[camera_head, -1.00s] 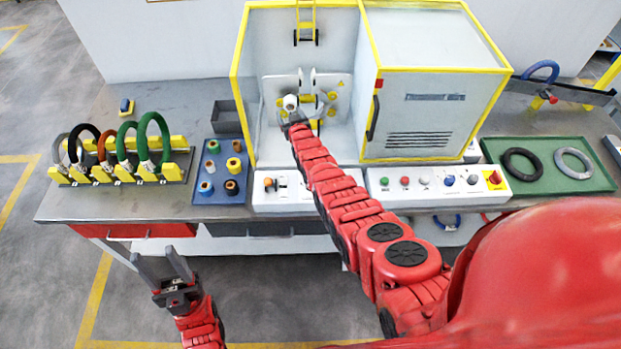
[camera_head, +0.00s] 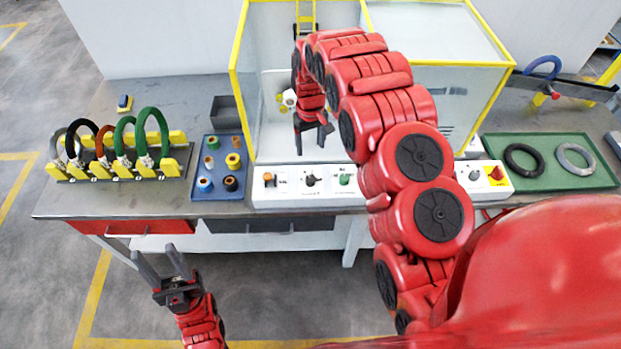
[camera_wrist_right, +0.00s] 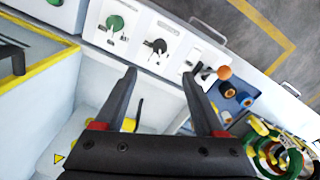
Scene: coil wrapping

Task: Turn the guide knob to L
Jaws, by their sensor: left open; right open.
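The white control panel (camera_head: 290,196) runs along the front of the machine. It carries an orange-tipped control (camera_head: 269,179), a black knob (camera_head: 310,180) and a green knob (camera_head: 345,179); their labels are too small to read, so I cannot tell for sure which is the guide knob. In the right wrist view the black knob (camera_wrist_right: 158,46) lies beyond and between my fingertips. My right gripper (camera_head: 313,142) is open and empty, pointing down above the panel near the black knob, apart from it. My left gripper (camera_head: 159,256) is open and empty, in front of the table.
The open machine enclosure (camera_head: 242,100) stands behind the panel. A blue tray of spools (camera_head: 208,198) and a rack of coils (camera_head: 120,170) are to the left. A green tray (camera_head: 600,178) with two rings is at right. My right arm covers part of the panel.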

